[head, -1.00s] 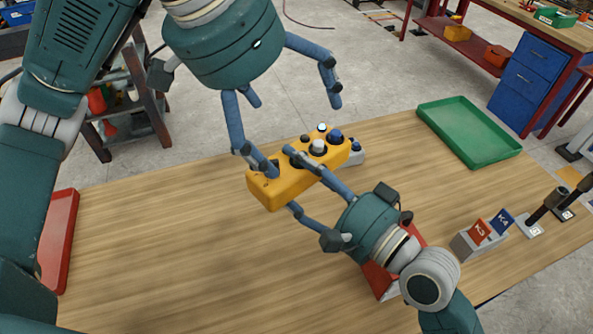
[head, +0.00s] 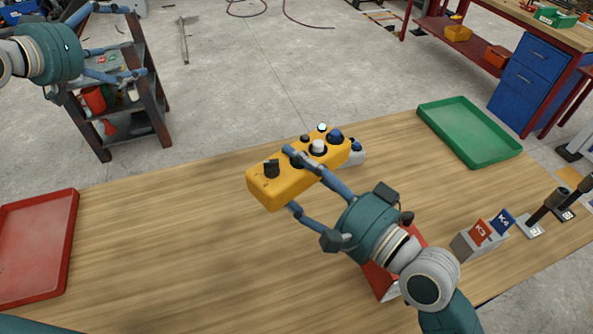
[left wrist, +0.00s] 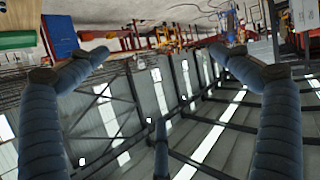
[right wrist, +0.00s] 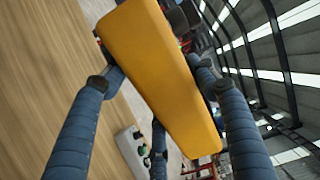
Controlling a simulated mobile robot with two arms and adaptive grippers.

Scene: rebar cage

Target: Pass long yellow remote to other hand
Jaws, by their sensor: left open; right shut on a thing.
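The long yellow remote (head: 285,181) has several dark, blue and white knobs on top and is held over the middle of the wooden table. My right gripper (head: 293,180) is shut on it, with fingers on either side of its body. In the right wrist view the plain yellow face of the remote (right wrist: 155,70) fills the space between the fingers. My left gripper (head: 116,46) is open and empty at the upper left of the head view, far from the remote. In the left wrist view its fingers (left wrist: 155,65) are spread with nothing between them.
A red tray (head: 38,245) lies at the table's left and a green tray (head: 470,132) at its far right. A grey block with K3 and K4 flags (head: 468,243) stands at the right. A grey-white object (head: 357,157) sits behind the remote. The table's left middle is clear.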

